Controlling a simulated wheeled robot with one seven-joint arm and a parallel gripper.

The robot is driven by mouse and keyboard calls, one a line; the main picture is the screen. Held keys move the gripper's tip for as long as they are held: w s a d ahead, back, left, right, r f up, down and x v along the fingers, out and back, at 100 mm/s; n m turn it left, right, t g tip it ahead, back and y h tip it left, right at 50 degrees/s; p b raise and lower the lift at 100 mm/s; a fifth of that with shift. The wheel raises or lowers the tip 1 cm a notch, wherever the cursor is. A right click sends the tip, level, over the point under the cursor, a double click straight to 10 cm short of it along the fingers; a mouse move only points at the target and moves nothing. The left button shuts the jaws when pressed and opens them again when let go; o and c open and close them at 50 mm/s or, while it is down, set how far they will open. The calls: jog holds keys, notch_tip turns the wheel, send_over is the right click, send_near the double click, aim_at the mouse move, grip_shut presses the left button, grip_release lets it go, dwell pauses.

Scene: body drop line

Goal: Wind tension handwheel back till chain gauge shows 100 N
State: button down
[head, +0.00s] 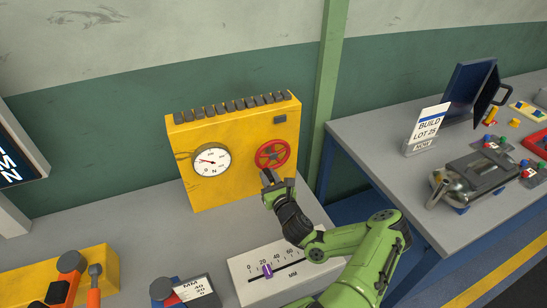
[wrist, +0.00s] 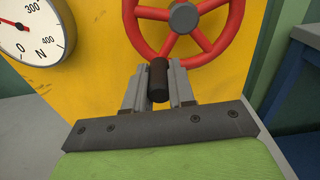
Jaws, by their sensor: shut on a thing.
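The red handwheel (head: 272,155) is on the front of a yellow box (head: 236,180), and its rim, spokes and grey hub fill the top of the wrist view (wrist: 211,41). My gripper (head: 271,181) is at the wheel's lower edge. In the wrist view, its grey fingers (wrist: 158,82) are shut on the wheel's dark round handle (wrist: 158,72). The round white chain gauge (head: 212,164) is left of the wheel, marked N. Its red needle points left and slightly up in the head view; I cannot read the exact value. The wrist view cuts off part of the gauge (wrist: 30,32).
A slider panel marked MM (head: 285,262) lies on the grey bench in front of the box, close under my arm. A green post (head: 328,90) rises behind. The right-hand table (head: 375,150) holds a lot sign (head: 428,128) and a metal canister (head: 462,180).

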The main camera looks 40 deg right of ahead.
jog(key=shift+d+r, duration=0.35)
jog(key=shift+d, duration=0.2)
jog(key=d, duration=0.1)
jog(key=s+d, duration=0.1)
jog(key=shift+d+f+p, duration=0.15)
jog(key=shift+d+p, duration=0.15)
jog(key=c, duration=1.1)
grip_release()
jog(key=shift+f, duration=0.1)
jog(key=shift+o, duration=0.5)
jog(key=shift+a+f, duration=0.15)
jog(key=shift+s+a+f, duration=0.1)
jog(key=shift+s+a, duration=0.05)
jog(key=shift+s, duration=0.35)
send_near(275, 167)
jog(key=shift+s+a+f, duration=0.15)
jog(key=shift+s+a, duration=0.1)
